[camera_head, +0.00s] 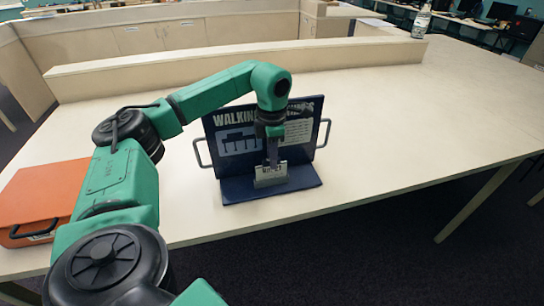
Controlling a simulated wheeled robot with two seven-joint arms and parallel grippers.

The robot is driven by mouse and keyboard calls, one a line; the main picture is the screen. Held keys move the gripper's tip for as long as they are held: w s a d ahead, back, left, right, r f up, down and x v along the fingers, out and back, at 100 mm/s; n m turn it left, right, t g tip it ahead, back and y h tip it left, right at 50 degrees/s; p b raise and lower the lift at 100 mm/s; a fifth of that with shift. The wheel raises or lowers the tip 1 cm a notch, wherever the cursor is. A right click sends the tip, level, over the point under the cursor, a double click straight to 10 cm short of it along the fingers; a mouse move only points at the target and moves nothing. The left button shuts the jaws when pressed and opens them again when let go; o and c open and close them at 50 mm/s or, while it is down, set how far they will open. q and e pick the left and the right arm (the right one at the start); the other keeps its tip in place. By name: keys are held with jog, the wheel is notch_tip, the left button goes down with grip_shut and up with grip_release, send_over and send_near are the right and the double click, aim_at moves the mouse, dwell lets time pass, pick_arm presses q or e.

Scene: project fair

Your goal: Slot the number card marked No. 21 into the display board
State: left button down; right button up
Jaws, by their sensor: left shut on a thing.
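A dark blue display board (236,139) stands upright on the table, tilted slightly back, with a flat blue base (240,191) in front and a handle on each side. Its heading starts with "WALKING"; my arm hides part of it. My left gripper (272,160) points down in front of the board and is shut on a small pale number card (270,175). The card is upright, at or just above the base; I cannot tell whether it sits in a slot. Its print is too small to read. My right gripper is not in view.
An orange case (42,196) lies at the table's left edge. A long low wooden ledge (220,64) runs behind the board. A clear bottle (421,22) stands at the far right. The table (420,130) is bare right of the board.

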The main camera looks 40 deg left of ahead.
pick_arm(q)
jog(key=shift+f, duration=0.7)
dwell(0.9)
jog(key=c, duration=0.8)
grip_release()
jog(key=shift+o, duration=0.2)
jog(key=shift+r+p, duration=3.15)
jog(key=shift+r, duration=0.65)
jog(key=shift+f, duration=0.1)
